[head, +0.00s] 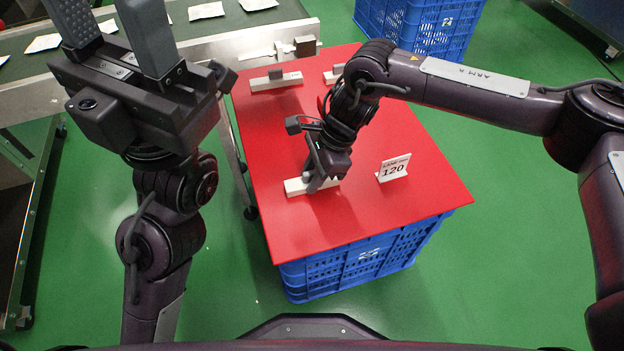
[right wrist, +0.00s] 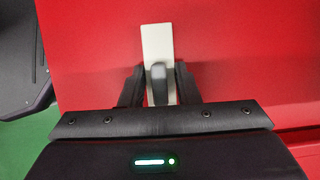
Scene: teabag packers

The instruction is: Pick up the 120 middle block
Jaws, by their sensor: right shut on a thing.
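A pale block (head: 294,187) with a grey upright knob lies on the red table top (head: 400,215), just left of the white "120" sign (head: 393,168). My right gripper (head: 319,180) points down over it and is shut on it, hiding much of it in the head view. In the right wrist view the block's pale base (right wrist: 157,40) and grey knob (right wrist: 159,84) show between the two dark fingers. The block appears still at table level. My left gripper (head: 108,25) is raised at the upper left, fingers wide apart and empty.
Two similar blocks, one at the back left (head: 290,80) and one at the back middle (head: 329,77), sit on the table. A blue crate (head: 350,262) supports the table; another crate (head: 420,25) stands behind. A conveyor (head: 220,30) with white packets runs at the upper left.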

